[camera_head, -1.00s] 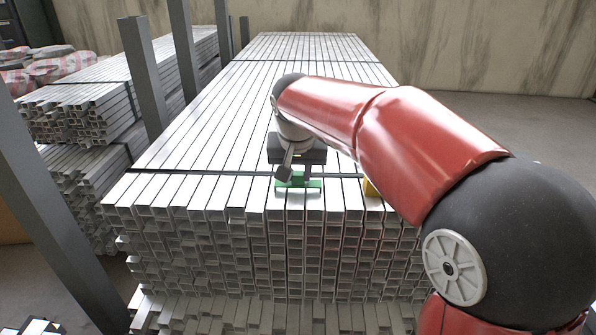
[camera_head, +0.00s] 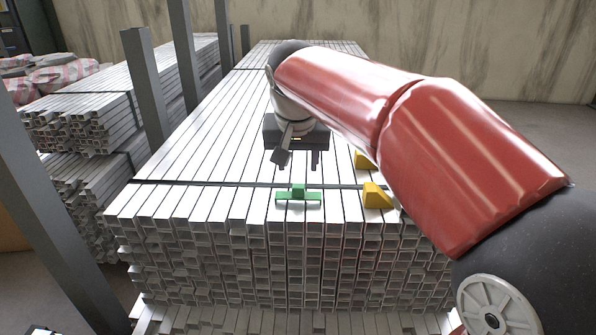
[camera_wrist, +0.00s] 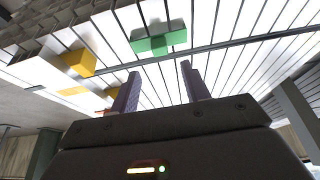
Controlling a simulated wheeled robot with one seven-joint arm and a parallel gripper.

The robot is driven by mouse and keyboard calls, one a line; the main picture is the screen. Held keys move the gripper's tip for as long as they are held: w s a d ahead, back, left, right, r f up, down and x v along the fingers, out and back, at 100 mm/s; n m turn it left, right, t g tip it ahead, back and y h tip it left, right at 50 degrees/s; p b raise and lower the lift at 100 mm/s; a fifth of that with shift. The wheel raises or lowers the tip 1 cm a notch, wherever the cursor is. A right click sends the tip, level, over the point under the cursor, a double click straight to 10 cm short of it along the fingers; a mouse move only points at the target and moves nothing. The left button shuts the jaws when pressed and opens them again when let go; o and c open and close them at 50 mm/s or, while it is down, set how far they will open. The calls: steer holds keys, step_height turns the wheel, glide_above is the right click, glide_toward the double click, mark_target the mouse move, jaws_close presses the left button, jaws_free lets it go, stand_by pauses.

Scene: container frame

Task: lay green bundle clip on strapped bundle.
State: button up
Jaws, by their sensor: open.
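The green bundle clip (camera_head: 298,194) lies on top of the strapped bundle (camera_head: 215,160) of square metal tubes, close to its front end and beside the dark strap (camera_head: 230,184). It also shows in the wrist view (camera_wrist: 158,42), apart from the fingers. My gripper (camera_head: 298,160) is above and behind the clip in the head view. In the wrist view its two fingers (camera_wrist: 158,85) are spread with nothing between them.
Two yellow blocks (camera_head: 376,196) (camera_head: 364,160) sit on the bundle to the right of the clip. Grey upright posts (camera_head: 145,85) stand along the left side. Another tube stack (camera_head: 75,120) lies beyond them.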

steer(key=s+d+f, duration=0.1)
steer(key=s+d, duration=1)
steer(key=s, duration=0.2)
steer(key=s+d+f+t, duration=0.1)
steer(key=s+d+f, duration=0.3)
steer(key=s+f, duration=0.5)
steer(key=shift+s+d+f, duration=0.35)
steer(key=shift+s+f, duration=0.05)
steer(key=shift+s, duration=0.4)
step_height(320, 180, up, 5)
steer(key=p, duration=0.5)
